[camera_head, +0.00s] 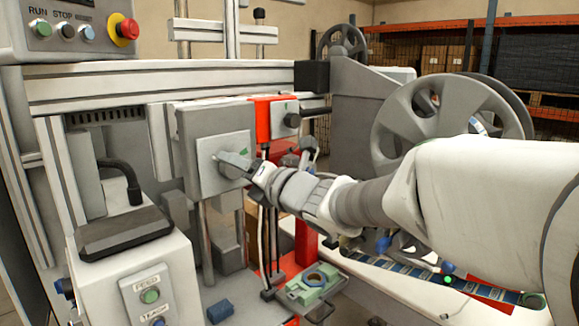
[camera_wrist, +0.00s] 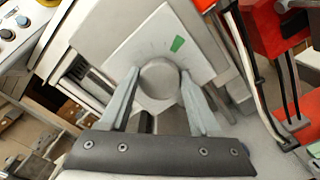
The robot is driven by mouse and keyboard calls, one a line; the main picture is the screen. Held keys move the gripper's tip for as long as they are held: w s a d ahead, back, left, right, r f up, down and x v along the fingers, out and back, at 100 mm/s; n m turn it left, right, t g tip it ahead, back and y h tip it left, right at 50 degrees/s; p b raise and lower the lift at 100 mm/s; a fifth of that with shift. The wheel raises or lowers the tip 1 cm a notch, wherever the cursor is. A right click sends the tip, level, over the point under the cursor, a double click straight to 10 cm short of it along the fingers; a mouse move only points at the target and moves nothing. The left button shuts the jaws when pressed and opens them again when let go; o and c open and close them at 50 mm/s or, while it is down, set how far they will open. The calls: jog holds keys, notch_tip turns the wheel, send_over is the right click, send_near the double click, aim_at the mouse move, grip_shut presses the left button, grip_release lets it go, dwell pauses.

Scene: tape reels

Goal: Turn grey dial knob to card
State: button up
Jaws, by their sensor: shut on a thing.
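The round grey dial knob (camera_wrist: 160,80) sits on a light square plate (camera_wrist: 136,44) on the front of a grey machine box. In the head view the plate (camera_head: 207,152) shows, with the knob (camera_head: 228,160) partly hidden by my gripper (camera_head: 238,166). A small green card (camera_wrist: 178,43) is on the plate, above and slightly right of the knob in the wrist view, among faint tick marks. I cannot make out a pointer mark on the knob.
Large grey reels (camera_head: 440,85) are behind my arm. A control box with an emergency stop (camera_head: 128,29) is at upper left. A FEED button box (camera_head: 150,296) stands at lower left.

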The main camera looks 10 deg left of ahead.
jog(key=c, duration=0.4)
jog(key=shift+f+m+p, duration=0.15)
jog(key=shift+m+p, duration=1.6)
jog(key=shift+m, duration=4.5)
jog(key=shift+f+m+p, duration=0.1)
jog(key=shift+m+p, duration=1.6)
jog(key=shift+m, duration=4.55)
